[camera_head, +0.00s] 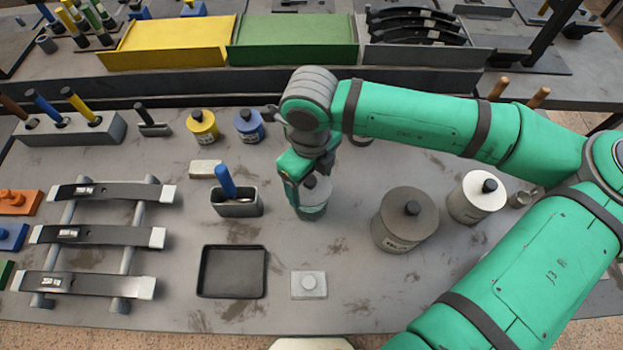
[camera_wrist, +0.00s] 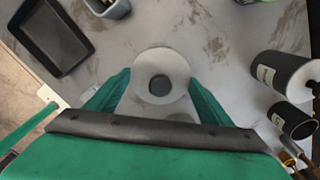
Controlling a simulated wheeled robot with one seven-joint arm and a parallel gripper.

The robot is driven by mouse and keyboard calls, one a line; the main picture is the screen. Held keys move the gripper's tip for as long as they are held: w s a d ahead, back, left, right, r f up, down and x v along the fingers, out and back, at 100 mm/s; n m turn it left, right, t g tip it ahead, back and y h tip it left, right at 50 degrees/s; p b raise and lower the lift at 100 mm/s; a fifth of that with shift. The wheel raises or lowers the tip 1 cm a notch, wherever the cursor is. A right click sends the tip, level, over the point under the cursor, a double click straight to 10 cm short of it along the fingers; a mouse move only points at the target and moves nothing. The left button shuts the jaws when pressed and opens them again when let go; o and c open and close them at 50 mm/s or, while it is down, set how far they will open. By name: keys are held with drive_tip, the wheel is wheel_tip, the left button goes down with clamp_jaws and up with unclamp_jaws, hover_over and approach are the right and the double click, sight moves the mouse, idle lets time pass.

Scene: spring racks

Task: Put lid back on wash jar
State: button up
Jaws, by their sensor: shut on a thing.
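My gripper (camera_head: 312,205) points down over the middle of the table. Its green fingers close on the sides of a pale round lid with a dark grey knob in the middle. The lid (camera_wrist: 144,82) shows from above between the fingertips in the wrist view. In the head view the grey lid (camera_head: 318,188) is partly behind the gripper. A glassy, greenish wash jar (camera_head: 312,213) seems to be directly under it. The fingers hide most of the jar, and I cannot tell whether the lid is seated on its rim.
A pale square pad (camera_head: 297,293) with a small grey round piece lies in front of my gripper. A black tray (camera_head: 204,272) is front left, and a cup (camera_head: 237,209) with a blue-handled tool left. A dark lidded canister (camera_head: 403,232) and a white one (camera_head: 470,205) stand right.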

drive_tip(key=o, duration=1.2)
drive_tip(key=shift+c, duration=0.2)
drive_tip(key=shift+o, duration=0.5)
drive_tip(key=shift+w+r, duration=0.15)
drive_tip(key=shift+r, duration=3.35)
clamp_jaws()
